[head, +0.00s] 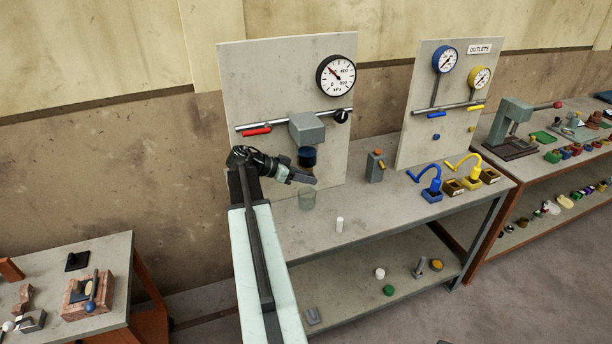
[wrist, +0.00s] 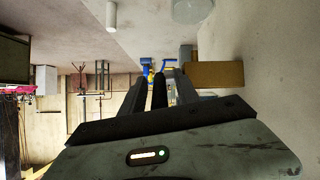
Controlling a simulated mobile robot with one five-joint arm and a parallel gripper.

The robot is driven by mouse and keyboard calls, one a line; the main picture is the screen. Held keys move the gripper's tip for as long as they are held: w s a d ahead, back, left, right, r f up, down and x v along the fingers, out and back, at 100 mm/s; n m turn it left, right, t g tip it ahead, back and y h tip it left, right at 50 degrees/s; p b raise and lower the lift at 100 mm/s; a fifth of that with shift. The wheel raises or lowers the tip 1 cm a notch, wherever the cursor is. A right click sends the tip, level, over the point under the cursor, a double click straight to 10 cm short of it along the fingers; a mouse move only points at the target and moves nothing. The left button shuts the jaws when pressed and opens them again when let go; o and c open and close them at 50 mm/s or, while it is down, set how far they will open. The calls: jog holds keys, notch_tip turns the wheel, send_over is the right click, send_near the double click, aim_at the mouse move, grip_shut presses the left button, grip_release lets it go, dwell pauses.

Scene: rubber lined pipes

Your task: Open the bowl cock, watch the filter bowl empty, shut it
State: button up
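The filter is a grey block (head: 308,128) on the left upright panel, with a dark blue bowl (head: 307,157) hanging under it. A clear glass jar (head: 306,200) stands on the bench below the bowl. It may be the pale round thing (wrist: 193,8) at the top of the wrist view. I cannot make out the bowl's cock or any liquid level. My gripper (head: 312,180) is just below the bowl and above the jar, pointing right. I see no object held. In the wrist view the gripper's fingers (wrist: 153,78) run close together; whether they meet is unclear.
The panel carries a pressure gauge (head: 336,75), a red lever (head: 257,131) and a black knob (head: 342,116). A white cylinder (head: 339,225) stands at the bench front. A grey block with an orange button (head: 375,167) and blue and yellow hoses (head: 431,180) are to the right.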

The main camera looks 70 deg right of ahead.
jog(key=p+v, duration=0.4)
jog(key=v, duration=0.3)
jog(key=shift+w+a+r, duration=0.2)
jog(key=shift+w+a, duration=0.05)
jog(key=shift+w, duration=0.05)
